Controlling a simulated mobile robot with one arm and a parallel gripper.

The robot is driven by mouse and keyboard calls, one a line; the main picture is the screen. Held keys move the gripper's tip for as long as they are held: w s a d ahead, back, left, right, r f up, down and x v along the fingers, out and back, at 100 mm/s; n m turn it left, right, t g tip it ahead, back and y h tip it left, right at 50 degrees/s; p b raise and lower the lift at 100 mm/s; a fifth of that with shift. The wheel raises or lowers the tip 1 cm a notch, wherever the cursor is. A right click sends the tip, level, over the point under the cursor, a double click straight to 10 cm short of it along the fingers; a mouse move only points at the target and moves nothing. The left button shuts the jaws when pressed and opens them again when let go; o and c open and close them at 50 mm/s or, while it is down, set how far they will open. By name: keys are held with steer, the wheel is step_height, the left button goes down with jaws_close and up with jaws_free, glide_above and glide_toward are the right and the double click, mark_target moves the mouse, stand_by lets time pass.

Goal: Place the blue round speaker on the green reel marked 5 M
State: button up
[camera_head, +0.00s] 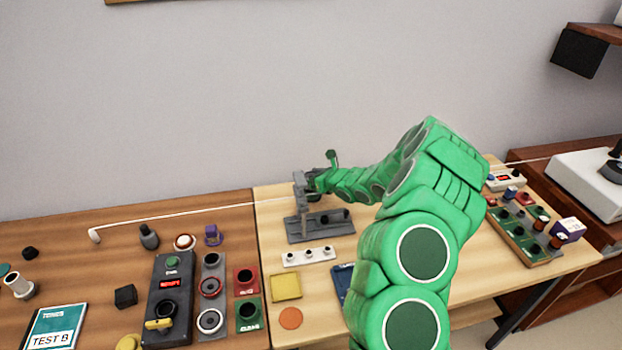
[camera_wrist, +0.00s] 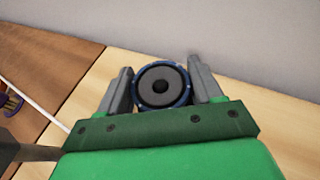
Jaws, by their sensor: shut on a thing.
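The blue round speaker (camera_wrist: 160,86) is between the two grey fingers of my gripper (camera_wrist: 160,67) in the wrist view. Its blue rim and dark grey cone face the camera, and the fingers are shut on its sides. In the head view my gripper (camera_head: 304,188) is held above the back of the light wooden table, over a grey stand; the speaker cannot be made out there. I cannot pick out a green reel marked 5 M for sure in either view; the markings are too small, and my arm hides part of the table.
The grey stand (camera_head: 320,227) is below my gripper. A white strip with black knobs (camera_head: 308,256) and a yellow square (camera_head: 285,287) lie in front. A tray of small parts (camera_head: 526,252) is at the right. A black control box (camera_head: 170,300) stands left.

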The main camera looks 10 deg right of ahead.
steer(key=shift+f, duration=0.2)
steer(key=shift+f, duration=0.1)
steer(key=o, duration=1.2)
steer(key=shift+c, duration=0.2)
steer(key=shift+s+d+r, duration=0.2)
steer(key=shift+r, duration=0.05)
steer(key=v, duration=1.1)
steer(key=shift+s, duration=0.2)
steer(key=shift+d, duration=0.1)
